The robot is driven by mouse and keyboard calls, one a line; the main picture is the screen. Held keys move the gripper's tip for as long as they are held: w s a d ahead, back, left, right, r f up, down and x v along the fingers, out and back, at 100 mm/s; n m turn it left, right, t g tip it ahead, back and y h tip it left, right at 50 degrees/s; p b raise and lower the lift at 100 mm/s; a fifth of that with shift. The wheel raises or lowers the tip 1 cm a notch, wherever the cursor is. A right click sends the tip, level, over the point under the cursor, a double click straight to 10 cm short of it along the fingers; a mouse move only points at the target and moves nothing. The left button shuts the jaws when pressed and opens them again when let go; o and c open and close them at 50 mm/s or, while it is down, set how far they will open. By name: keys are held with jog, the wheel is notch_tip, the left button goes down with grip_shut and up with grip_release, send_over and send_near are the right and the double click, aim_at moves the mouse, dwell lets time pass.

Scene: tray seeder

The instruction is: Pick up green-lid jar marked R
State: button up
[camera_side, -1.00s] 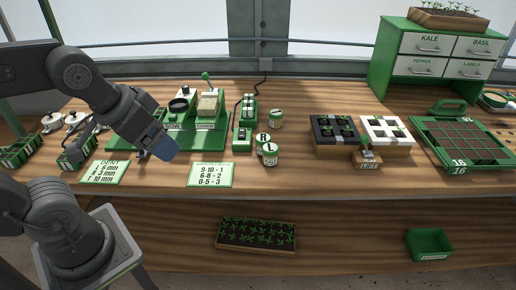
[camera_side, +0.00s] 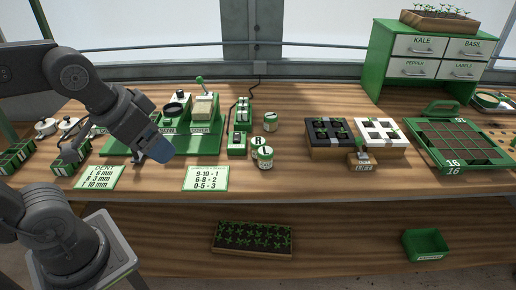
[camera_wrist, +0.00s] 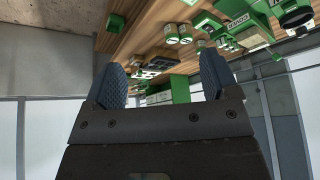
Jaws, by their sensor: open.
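The jar marked R (camera_side: 257,142) is a small white jar with a green lid, upright on the bench. The jar marked L (camera_side: 265,159) stands just in front of it and partly covers it. A third similar jar (camera_side: 270,122) stands behind; its mark is not readable. My gripper (camera_side: 158,150) is above the bench well left of the jars, near the seeder's front. In the wrist view my gripper (camera_wrist: 163,80) is open and empty. Two jars show beyond it, one on the left (camera_wrist: 171,34) and one on the right (camera_wrist: 185,34); their letters are unreadable there.
The green seeder stand (camera_side: 185,140) is behind my gripper. A small green box (camera_side: 236,146) stands left of the jars. Two cards, one on the left (camera_side: 98,178) and one on the right (camera_side: 206,178), lie in front. Black (camera_side: 329,135) and white (camera_side: 379,135) seed trays stand right of the jars.

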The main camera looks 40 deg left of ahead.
jog(key=w+r+m+g, duration=0.1)
jog(key=w+r+m, duration=0.1)
jog(key=w+m, duration=0.35)
jog(key=m+g+y, duration=0.4)
jog(key=m, duration=1)
send_over(258, 141)
jog(key=d, duration=0.5)
notch_tip(258, 141, down, 11)
jog(key=shift+y, duration=0.3)
jog(key=x, duration=1.3)
jog(key=shift+s+f, duration=0.25)
jog(key=shift+f, duration=0.15)
jog(key=shift+c, duration=0.2)
jog(key=shift+r, duration=0.1)
jog(key=c, duration=1)
